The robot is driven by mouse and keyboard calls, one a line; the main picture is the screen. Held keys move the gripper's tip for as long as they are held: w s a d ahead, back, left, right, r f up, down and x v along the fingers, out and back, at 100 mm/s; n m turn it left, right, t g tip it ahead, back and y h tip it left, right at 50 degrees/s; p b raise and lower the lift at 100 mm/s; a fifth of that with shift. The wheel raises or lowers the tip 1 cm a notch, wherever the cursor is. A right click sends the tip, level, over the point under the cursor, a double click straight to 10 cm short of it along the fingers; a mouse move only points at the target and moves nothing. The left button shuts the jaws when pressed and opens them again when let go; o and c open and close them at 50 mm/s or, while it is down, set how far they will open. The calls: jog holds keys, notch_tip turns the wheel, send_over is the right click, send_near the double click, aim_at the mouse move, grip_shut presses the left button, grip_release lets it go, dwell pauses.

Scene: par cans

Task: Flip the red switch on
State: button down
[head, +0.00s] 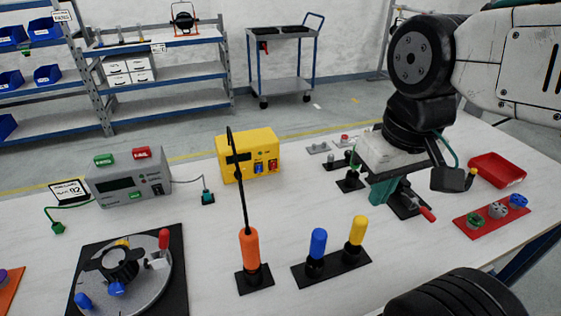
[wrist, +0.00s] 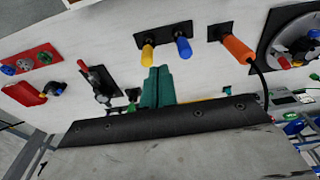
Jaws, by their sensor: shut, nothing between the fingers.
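The yellow box (head: 236,158) stands at the back middle of the table. Its front face carries a blue switch (head: 258,167) and a red switch (head: 273,165); their exact positions are too small to tell. My gripper (head: 381,201) is to the right of the box and apart from it, pointing down above the table. Its teal fingers are together and empty, also in the wrist view (wrist: 158,72). In the wrist view the red switch does not show.
A black holder (head: 334,271) with blue and yellow handles and an orange tool (head: 250,250) with an upright cable stand in front. A grey tester (head: 128,183) is left of the box. A red-handled clamp (head: 427,214) and red tray (head: 497,170) are right.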

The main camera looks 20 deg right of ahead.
jog(key=w+d+n+t+h, duration=0.15)
jog(key=w+d, duration=0.25)
jog(key=w, duration=0.4)
jog(key=w+d+f+n+t+h, duration=0.1)
jog(key=w+d+n+t, duration=0.15)
jog(key=w, duration=0.55)
jog(key=w+d+n+t+h, duration=0.15)
jog(key=w+d, duration=0.25)
jog(key=w, duration=0.4)
jog(key=w+a+f+n+t+y, duration=0.2)
jog(key=w+f+n, duration=0.3)
jog(key=w, duration=0.2)
jog(key=w+a+f+n+g+y, duration=0.1)
jog(key=a+f+n+g+y, duration=0.2)
jog(key=a+f+n+y, duration=0.3)
notch_tip(320, 180, down, 5)
jog(key=shift+a+r+y, duration=0.1)
jog(key=shift+a+y, duration=0.3)
jog(key=shift+y, duration=0.1)
